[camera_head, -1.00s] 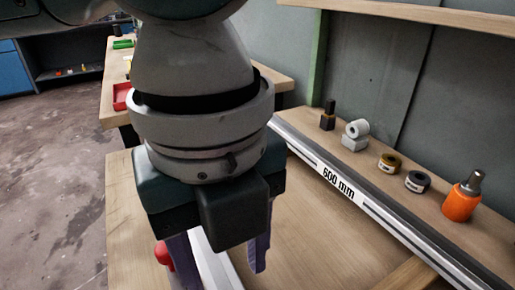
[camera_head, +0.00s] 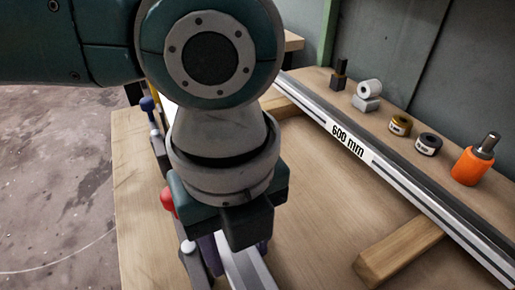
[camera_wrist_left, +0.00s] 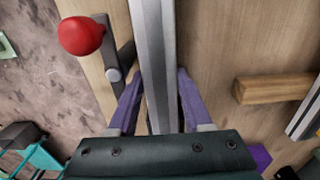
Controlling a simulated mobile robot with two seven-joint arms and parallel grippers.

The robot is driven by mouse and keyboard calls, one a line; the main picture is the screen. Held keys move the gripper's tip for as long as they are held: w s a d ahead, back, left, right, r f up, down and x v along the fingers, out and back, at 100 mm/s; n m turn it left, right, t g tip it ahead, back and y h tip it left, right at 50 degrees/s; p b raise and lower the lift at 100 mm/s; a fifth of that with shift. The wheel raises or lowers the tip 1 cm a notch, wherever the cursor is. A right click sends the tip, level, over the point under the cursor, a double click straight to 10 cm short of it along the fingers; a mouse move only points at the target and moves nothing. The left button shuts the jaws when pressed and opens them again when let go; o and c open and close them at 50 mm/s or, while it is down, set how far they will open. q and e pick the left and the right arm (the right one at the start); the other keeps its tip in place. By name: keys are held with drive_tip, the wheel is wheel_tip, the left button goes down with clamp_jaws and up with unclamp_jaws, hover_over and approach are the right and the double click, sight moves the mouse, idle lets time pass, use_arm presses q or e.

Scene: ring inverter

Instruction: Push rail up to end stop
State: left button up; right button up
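A pale metal rail (camera_wrist_left: 153,55) runs lengthwise between the two purple fingers of my left gripper (camera_wrist_left: 159,78) in the left wrist view. The fingers lie close along both sides of it; whether they press on it is unclear. In the head view my left gripper (camera_head: 235,248) points down over the bench, and the rail (camera_head: 248,268) shows below it, partly hidden by my arm. A red knob (camera_wrist_left: 81,36) on a dark lever stands left of the rail; it also shows in the head view (camera_head: 167,197). I cannot make out the end stop. My right gripper is out of view.
A long bar marked "600 mm" (camera_head: 348,141) crosses the bench at the right. Behind it stand an orange bottle (camera_head: 467,168), two rings (camera_head: 400,124) and small white parts (camera_head: 369,91). A wooden strip (camera_head: 396,249) lies at the front right. Bare bench separates it from the gripper.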

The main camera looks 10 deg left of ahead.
use_arm(q)
clamp_jaws()
idle(1.0)
drive_tip(key=o, duration=0.7)
unclamp_jaws()
drive_tip(key=shift+d, duration=0.1)
